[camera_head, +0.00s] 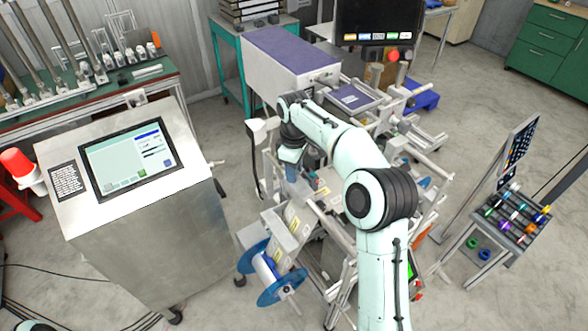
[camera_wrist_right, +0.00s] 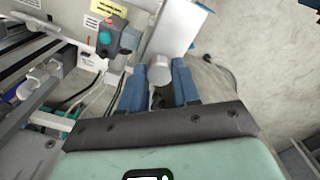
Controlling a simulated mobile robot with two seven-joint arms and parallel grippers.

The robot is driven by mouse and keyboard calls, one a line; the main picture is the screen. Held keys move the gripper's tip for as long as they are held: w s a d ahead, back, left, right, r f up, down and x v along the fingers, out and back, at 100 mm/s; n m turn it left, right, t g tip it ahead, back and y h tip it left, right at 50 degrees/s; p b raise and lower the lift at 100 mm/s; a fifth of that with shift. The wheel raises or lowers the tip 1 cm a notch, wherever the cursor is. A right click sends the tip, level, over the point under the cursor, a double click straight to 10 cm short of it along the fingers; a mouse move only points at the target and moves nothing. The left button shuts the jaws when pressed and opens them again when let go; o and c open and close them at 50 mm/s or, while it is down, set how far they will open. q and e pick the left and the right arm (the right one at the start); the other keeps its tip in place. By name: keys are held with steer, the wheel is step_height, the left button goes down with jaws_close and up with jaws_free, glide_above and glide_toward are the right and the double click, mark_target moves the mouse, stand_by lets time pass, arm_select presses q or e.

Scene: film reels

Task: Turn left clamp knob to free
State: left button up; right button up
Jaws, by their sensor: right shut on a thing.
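The left clamp knob appears to be the light grey round knob (camera_wrist_right: 160,69) between my blue fingertips in the right wrist view. My right gripper (camera_wrist_right: 160,80) is shut on it, one finger on each side. In the head view my right gripper (camera_head: 291,170) points down at the left side of the machine frame, and my fingers and wrist hide the knob there. The knob's turn angle cannot be told. My left gripper is not in view.
A blue reel (camera_head: 258,278) is at the machine's lower front. A control console (camera_head: 150,235) stands left, and a rack of coloured spools (camera_head: 492,250) stands right.

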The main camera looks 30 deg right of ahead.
steer(key=o, duration=1.1)
steer(key=shift+c, duration=0.2)
step_height(320, 180, up, 13)
steer(key=shift+r, duration=0.2)
